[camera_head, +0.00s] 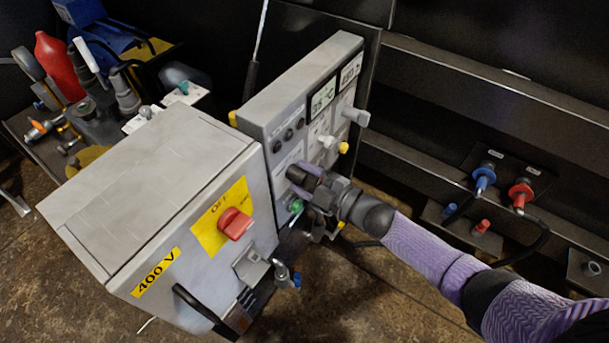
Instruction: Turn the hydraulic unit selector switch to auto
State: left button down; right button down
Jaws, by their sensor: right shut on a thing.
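The grey control panel of the hydraulic unit (283,110) stands upright, with two small displays, dark round indicators, several knobs and a green button (296,206). My right gripper (304,179) reaches in from the right and is at the lower part of the panel face, just above the green button. It is shut on a small part there, apparently the selector switch; the fingers hide it, so its setting cannot be read. A grey knob (355,116) and a yellow knob (343,148) stick out to the right of the gripper. My left gripper is not in view.
A grey 400 V box (150,200) with a red rotary switch (235,224) stands close at the left. Blue (483,178) and red (520,195) hose couplings are on the dark frame at right. Bottles and tools crowd the upper left. Floor shows at the bottom.

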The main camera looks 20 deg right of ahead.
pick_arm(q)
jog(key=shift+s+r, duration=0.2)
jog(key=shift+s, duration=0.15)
pick_arm(e)
jog(key=shift+m, duration=0.9)
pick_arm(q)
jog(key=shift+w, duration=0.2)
pick_arm(e)
jog(key=shift+c, duration=0.4)
grip_release()
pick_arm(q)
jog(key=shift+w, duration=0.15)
pick_arm(e)
jog(key=shift+s+d, duration=0.1)
